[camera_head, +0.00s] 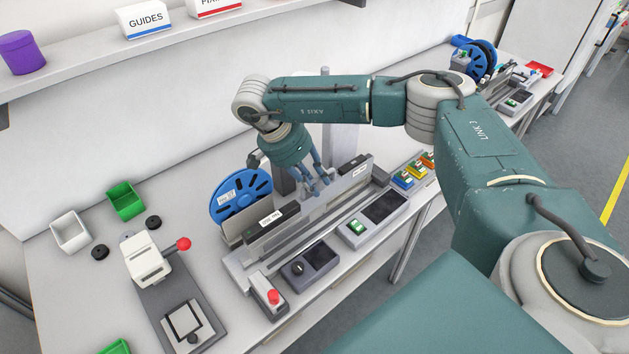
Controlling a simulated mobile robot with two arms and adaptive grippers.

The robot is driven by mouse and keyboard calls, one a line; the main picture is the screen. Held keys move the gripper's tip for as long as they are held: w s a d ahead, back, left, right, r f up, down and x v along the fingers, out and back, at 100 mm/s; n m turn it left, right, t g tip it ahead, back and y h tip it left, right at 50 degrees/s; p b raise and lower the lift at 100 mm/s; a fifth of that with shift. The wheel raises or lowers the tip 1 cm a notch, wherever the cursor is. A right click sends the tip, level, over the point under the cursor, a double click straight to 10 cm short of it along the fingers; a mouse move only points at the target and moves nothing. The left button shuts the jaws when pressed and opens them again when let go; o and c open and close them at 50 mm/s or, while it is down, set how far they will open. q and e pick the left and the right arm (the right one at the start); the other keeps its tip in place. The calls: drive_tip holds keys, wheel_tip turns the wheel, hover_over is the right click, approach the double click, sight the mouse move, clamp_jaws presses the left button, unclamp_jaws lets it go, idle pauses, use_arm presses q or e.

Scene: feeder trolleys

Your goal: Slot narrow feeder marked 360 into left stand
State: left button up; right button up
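My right gripper (319,186) reaches down over the grey stand (240,272) on the bench. Its blue fingers point at the upper edge of the slotted part, and I cannot tell whether they grip anything. A blue reel (241,193) with a small white label stands upright at the left end of the stand. Next to it is a dark block with a white label (270,218). A light grey upright plate (352,188) with a dark labelled block stands to the right, partly behind the fingers. The labels are too small to read, so 360 cannot be made out. My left gripper is out of view.
A device with a red-knobbed lever (148,262) stands at left, near white (70,232) and green (125,201) bins. Control boxes (308,266) line the stand's front. A shelf (110,52) runs above. Another blue reel (481,62) stands on the far bench.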

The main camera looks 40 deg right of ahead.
drive_tip(key=shift+o, duration=0.9)
drive_tip(key=shift+s, duration=0.1)
drive_tip(key=shift+a+f, duration=0.1)
drive_tip(key=v, duration=1.2)
